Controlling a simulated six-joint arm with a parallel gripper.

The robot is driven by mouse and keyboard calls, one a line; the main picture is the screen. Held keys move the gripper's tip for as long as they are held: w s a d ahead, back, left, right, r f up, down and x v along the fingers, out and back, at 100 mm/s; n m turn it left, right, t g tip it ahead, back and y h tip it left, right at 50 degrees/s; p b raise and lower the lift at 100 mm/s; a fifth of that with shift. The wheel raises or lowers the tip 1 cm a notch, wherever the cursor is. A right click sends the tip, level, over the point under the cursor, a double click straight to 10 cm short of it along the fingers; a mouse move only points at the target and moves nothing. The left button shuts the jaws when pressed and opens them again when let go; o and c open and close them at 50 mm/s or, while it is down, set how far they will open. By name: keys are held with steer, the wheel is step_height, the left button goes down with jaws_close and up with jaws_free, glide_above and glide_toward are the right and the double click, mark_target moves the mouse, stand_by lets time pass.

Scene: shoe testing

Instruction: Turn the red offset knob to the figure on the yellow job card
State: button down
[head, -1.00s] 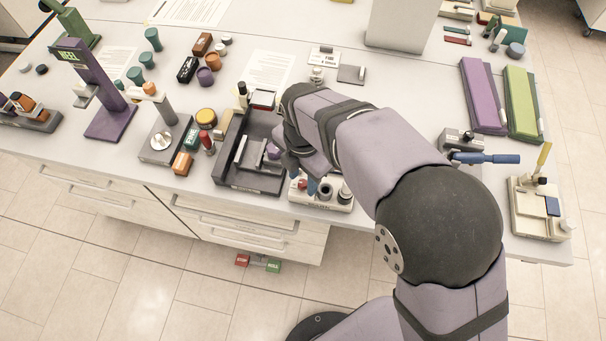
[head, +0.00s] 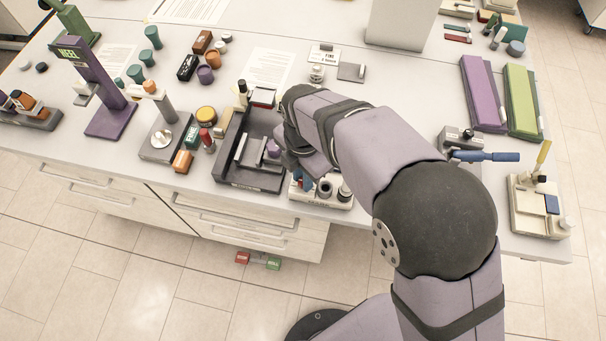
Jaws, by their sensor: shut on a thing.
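My gripper (head: 303,180) points down at the left end of a small pale fixture (head: 322,202) at the table's front edge. Dark round parts (head: 325,188) stand on the fixture to the right of the fingers. I cannot make out a yellow job card.
A dark tray (head: 247,184) with grey bars and a purple knob stands just left of my gripper. A blue-handled clamp (head: 485,156) lies to the right, past my arm.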

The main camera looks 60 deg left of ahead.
steer(key=m, duration=2.2)
steer(key=shift+m, duration=0.3)
steer(key=m, duration=0.9)
steer(key=shift+a+m, duration=0.1)
steer(key=shift+m, duration=1.7)
